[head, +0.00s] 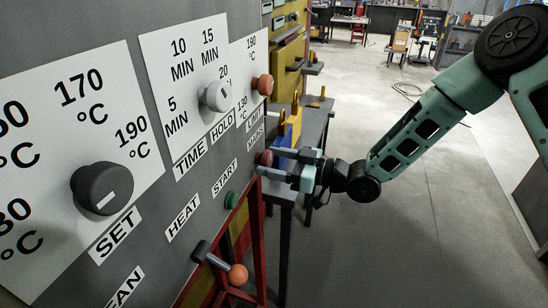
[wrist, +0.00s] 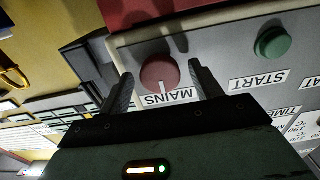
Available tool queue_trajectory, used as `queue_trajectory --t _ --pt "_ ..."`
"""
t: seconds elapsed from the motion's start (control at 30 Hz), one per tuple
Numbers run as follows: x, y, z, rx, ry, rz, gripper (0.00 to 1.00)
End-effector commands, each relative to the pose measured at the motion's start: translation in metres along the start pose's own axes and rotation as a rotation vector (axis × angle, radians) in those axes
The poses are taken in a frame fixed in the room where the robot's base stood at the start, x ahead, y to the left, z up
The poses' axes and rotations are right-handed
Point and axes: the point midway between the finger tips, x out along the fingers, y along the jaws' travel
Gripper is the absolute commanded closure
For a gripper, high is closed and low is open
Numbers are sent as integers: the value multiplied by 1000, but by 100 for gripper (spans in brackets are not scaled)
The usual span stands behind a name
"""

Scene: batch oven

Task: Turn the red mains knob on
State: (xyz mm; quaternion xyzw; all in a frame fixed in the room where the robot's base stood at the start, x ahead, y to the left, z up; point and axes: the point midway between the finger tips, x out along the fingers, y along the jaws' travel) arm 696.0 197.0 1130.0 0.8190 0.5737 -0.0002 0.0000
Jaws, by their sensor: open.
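The red mains knob (head: 266,158) is on the oven's grey panel, below the MAINS label, at the panel's right side. In the wrist view the round red knob (wrist: 160,73) has a white pointer mark toward the MAINS label. My gripper (head: 262,163) reaches it from the right in the head view. In the wrist view my open gripper (wrist: 162,88) has one finger on each side of the knob, with a gap on both sides. The fingers partly cover the knob in the head view.
On the panel are a green START button (head: 231,200), a grey SET knob (head: 102,189), a white TIME knob (head: 217,96) and an orange-red limit knob (head: 263,84). An orange-tipped handle (head: 237,275) sticks out below. A workbench (head: 312,125) stands behind my gripper; open floor lies right.

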Motion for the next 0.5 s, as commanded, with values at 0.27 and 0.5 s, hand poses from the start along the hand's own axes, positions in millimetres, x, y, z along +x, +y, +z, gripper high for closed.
queue_trajectory --t 0.27,0.5 --pt "1 0 0 0 0 0 36" --pt "1 0 0 0 0 0 79"
